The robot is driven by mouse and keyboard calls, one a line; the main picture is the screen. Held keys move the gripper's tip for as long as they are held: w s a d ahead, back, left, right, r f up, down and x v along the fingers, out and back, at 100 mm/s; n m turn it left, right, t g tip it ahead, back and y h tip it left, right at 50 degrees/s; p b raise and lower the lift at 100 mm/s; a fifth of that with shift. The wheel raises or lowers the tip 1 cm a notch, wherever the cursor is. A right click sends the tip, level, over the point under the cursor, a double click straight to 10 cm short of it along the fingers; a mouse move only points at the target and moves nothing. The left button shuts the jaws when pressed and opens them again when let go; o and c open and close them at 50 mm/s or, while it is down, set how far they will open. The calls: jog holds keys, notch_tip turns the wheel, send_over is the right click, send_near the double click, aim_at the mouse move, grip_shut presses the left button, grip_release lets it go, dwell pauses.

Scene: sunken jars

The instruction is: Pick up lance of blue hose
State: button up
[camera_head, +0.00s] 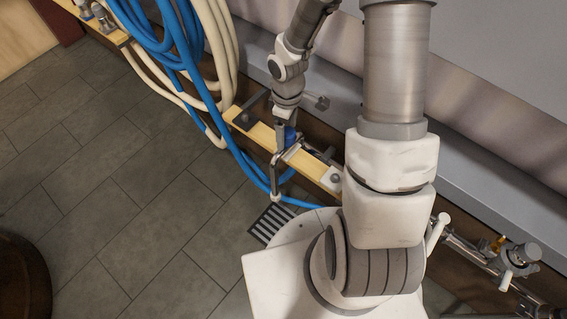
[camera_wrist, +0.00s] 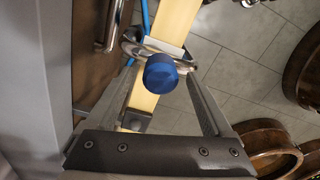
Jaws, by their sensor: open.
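The lance of the blue hose shows in the wrist view as a round blue end (camera_wrist: 161,74) in a metal holder on a wooden rail. My gripper (camera_wrist: 163,70) is open, with one finger on each side of the blue end. I cannot tell whether either finger touches it. In the head view, my gripper (camera_head: 283,150) is at the rail, and a bit of the blue end (camera_head: 290,136) shows beside it. The rest of the lance is largely hidden. The blue hose (camera_head: 180,55) hangs in loops at the upper left, and a strand runs down past the rail.
The wooden rail (camera_head: 257,132) runs along the wall with metal brackets. Cream hoses (camera_head: 219,45) hang beside the blue one. A floor drain grate (camera_head: 271,223) lies below. Metal pipe fittings (camera_head: 480,262) are at the lower right.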

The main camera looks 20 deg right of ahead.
notch_tip(320, 180, down, 2)
jog(key=shift+f, duration=0.2)
jog(key=shift+r, duration=0.1)
grip_shut()
